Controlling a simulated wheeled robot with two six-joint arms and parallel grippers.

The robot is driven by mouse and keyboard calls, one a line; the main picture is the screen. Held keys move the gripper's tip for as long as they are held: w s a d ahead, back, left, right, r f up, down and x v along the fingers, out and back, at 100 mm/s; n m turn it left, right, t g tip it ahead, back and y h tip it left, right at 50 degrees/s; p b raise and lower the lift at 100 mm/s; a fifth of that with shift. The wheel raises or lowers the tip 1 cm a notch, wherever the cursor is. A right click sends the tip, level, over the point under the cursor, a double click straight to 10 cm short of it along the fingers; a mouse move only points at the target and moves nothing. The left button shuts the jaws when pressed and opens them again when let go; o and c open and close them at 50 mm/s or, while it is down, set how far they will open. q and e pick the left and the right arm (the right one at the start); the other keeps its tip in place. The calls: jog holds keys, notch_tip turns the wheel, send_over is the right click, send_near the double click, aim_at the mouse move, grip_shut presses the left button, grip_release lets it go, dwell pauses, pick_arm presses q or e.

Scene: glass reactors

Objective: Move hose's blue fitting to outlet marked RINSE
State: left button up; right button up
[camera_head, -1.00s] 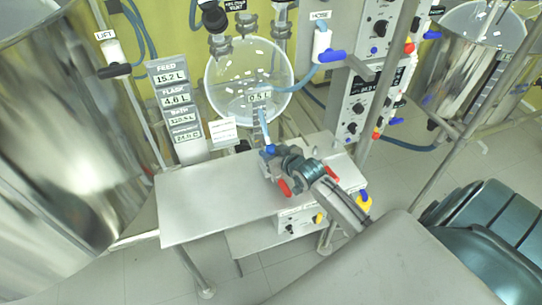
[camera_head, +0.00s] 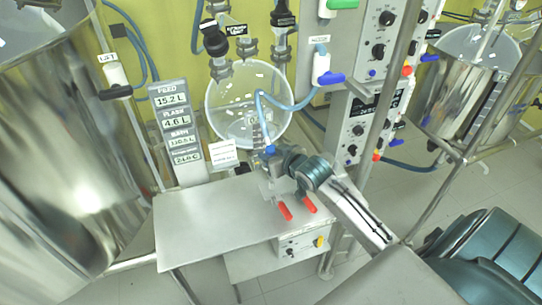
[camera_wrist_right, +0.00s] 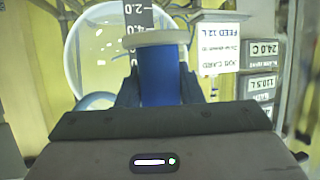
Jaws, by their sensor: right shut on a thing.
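My right gripper (camera_head: 274,153) is shut on the hose's blue fitting (camera_head: 269,149), in front of the round glass flask and above the metal bench. In the right wrist view the blue fitting (camera_wrist_right: 160,78) is upright between the fingers, with a pale collar over it. The light-blue hose (camera_head: 259,105) rises from the fitting, arches over and runs right to a white valve with a blue handle (camera_head: 331,78). Two red handles (camera_head: 285,211) (camera_head: 308,204) show below my gripper at the bench; the outlets there are mostly hidden. No RINSE label is readable. My left gripper is not in view.
The glass flask (camera_head: 225,105) hangs behind the gripper. A readout panel (camera_head: 176,122) and a small white card (camera_head: 223,155) stand left of it. A large steel vessel (camera_head: 60,180) fills the left. The bench top (camera_head: 195,225) is clear at left.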

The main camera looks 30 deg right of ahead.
jog(key=shift+r+p, duration=1.2)
jog(key=shift+r, duration=0.1)
